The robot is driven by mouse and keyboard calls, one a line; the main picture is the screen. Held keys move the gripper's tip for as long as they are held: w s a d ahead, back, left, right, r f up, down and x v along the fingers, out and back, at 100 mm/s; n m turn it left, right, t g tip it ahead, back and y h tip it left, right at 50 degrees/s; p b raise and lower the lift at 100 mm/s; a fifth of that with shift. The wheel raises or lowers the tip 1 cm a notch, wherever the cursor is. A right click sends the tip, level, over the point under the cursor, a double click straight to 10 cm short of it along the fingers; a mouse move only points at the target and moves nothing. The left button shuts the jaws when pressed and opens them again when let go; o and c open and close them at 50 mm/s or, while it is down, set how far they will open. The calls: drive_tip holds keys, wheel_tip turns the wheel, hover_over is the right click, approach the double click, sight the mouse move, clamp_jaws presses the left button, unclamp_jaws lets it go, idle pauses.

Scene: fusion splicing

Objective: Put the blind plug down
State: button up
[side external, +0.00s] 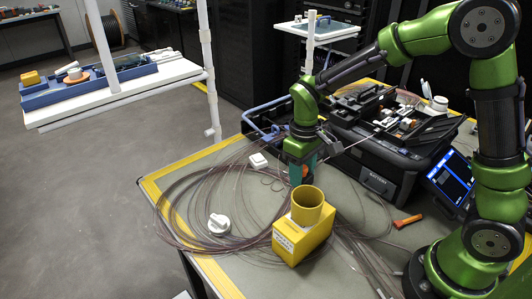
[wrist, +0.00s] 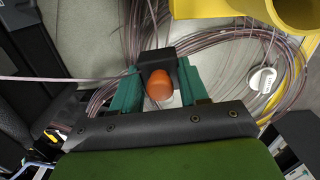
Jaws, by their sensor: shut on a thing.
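My gripper (wrist: 157,88) has teal fingers, shut on a small orange rounded piece, which I take to be the blind plug (wrist: 158,84). A dark block sits at the fingertips around it, and I cannot tell whether it is part of the fingers. In the side external view my gripper (side external: 303,176) points down over the bench, just behind the yellow box (side external: 293,243) with its open round cup (side external: 307,205). The orange plug shows there as a small spot (side external: 305,171). Its lower end and the gap to the bench are hidden.
Loose coils of thin cable (side external: 190,190) cover the bench around my gripper. The black splicer case (side external: 375,180), a tablet (side external: 451,178) and an orange-handled tool (side external: 408,221) are to the right.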

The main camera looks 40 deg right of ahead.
drive_tip(key=shift+m, duration=0.5)
drive_tip(key=a, duration=0.2)
drive_tip(key=w+a+f, duration=0.1)
drive_tip(key=a, duration=0.1)
drive_tip(key=a+f, duration=0.1)
drive_tip(key=a, duration=0.1)
drive_tip(key=shift+w+f, duration=0.2)
drive_tip(key=shift+w, duration=0.15)
drive_tip(key=w+a, duration=0.1)
drive_tip(key=w, duration=0.4)
drive_tip(key=w+a+f, duration=0.1)
drive_tip(key=w, duration=0.4)
drive_tip(key=w+a, duration=0.2)
drive_tip(key=w, duration=0.3)
drive_tip(key=shift+w+f, duration=0.2)
drive_tip(key=shift+w, duration=0.05)
drive_tip(key=shift+f, duration=1.75)
drive_tip(key=o, duration=1.1)
drive_tip(key=shift+f, duration=0.15)
drive_tip(key=shift+c, duration=0.2)
